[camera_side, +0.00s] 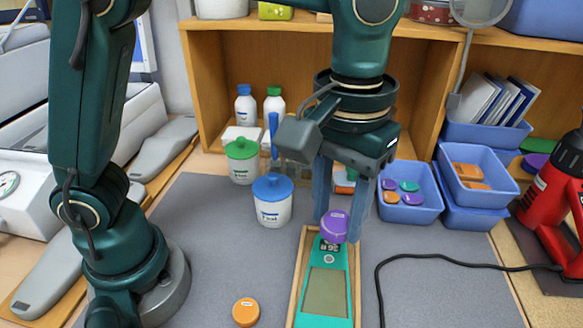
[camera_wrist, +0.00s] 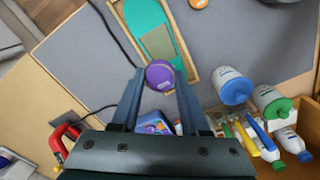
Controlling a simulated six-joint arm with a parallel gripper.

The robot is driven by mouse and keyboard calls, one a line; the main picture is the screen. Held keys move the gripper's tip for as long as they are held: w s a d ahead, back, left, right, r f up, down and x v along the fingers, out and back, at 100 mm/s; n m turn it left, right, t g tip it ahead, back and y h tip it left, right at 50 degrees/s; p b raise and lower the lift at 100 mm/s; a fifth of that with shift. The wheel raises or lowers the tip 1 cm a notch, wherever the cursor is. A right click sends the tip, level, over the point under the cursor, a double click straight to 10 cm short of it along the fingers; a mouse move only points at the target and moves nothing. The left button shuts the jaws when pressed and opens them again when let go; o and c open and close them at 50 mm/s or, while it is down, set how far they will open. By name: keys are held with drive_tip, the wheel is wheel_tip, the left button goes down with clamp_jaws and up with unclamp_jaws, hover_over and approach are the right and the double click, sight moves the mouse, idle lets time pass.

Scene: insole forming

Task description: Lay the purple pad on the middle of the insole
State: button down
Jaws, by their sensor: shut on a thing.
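The purple pad (camera_side: 334,226) is a small round piece held between the fingertips of my gripper (camera_side: 337,208). It also shows between the fingers in the wrist view (camera_wrist: 160,75). The teal insole (camera_side: 326,272) lies in a wooden tray (camera_side: 299,283) on the grey mat, with a greenish rectangle (camera_side: 327,291) on its middle and a dark label marked 26 near its far end. The pad is over or close to that far end. I cannot tell whether it touches the insole. My gripper is shut on the pad.
An orange pad (camera_side: 246,312) lies left of the tray. Jars with blue (camera_side: 272,200) and green (camera_side: 242,161) lids stand behind left. A blue bin (camera_side: 409,205) of pads stands behind right. A black cable (camera_side: 440,257) crosses the mat at right.

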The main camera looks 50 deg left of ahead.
sight(326, 290)
drive_tip(key=shift+f, duration=6.3)
drive_tip(key=shift+f, duration=0.25)
unclamp_jaws()
wheel_tip(326, 290, up, 8)
